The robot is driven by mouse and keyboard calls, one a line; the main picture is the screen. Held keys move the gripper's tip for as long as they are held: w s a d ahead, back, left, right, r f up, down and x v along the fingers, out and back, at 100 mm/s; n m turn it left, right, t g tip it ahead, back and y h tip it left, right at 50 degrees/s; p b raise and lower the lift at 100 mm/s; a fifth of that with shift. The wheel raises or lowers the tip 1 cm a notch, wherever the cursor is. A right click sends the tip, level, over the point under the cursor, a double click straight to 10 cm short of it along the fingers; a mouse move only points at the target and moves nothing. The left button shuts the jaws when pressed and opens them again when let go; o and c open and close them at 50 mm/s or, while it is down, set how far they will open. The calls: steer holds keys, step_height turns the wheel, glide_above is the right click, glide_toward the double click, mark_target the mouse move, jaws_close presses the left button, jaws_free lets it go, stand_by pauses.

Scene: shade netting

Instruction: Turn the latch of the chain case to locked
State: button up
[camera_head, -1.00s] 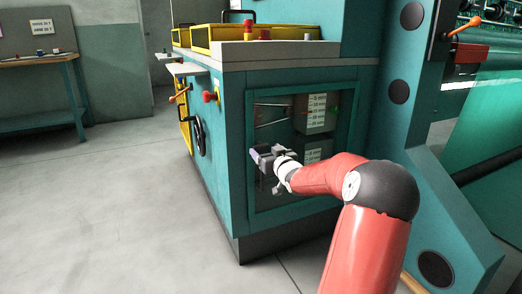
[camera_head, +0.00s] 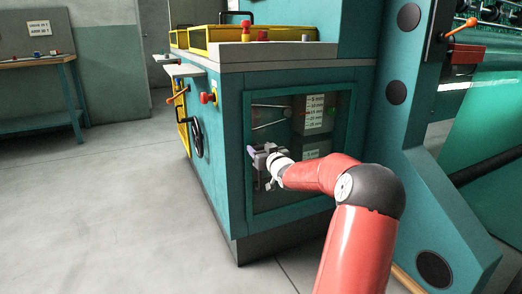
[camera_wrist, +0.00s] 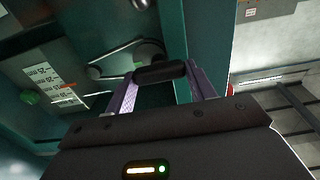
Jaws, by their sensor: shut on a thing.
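The chain case is the teal cabinet section with a framed clear window (camera_head: 335,165) in its front, seen in the head view. My gripper (camera_head: 254,150) is at the left edge of this window, with its purple fingers reaching the frame. In the wrist view the two purple fingers of my gripper (camera_wrist: 160,85) are shut on a dark rounded bar, the latch (camera_wrist: 160,72), beside the window frame. The latch lies crosswise between the fingertips. In the head view my gripper hides the latch.
A black handwheel (camera_head: 196,138) and a red knob (camera_head: 208,98) are on the cabinet's left side. A teal machine upright (camera_head: 410,130) stands close on the right. The floor at left is open up to a workbench (camera_head: 38,90).

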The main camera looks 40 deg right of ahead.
steer(key=shift+r+m+p, duration=0.1)
steer(key=shift+m+p, duration=0.2)
steer(key=shift+p, duration=0.2)
steer(key=m+p, duration=0.2)
steer(key=p, duration=0.1)
steer(key=shift+r+m, duration=0.15)
steer(key=shift+m, duration=0.25)
steer(key=m+p, duration=0.4)
steer(key=m, duration=0.1)
steer(key=shift+d+p, duration=0.15)
steer(key=shift+p, duration=0.2)
steer(key=m, duration=0.1)
steer(key=m+p, duration=0.1)
steer(key=m, duration=0.1)
steer(key=m+p, duration=0.1)
steer(key=m, duration=0.1)
steer(key=shift+f, duration=0.3)
steer(key=shift+f+m+p, duration=0.15)
steer(key=shift+m+p, duration=0.6)
steer(key=shift+m, duration=1.45)
steer(key=o, duration=1)
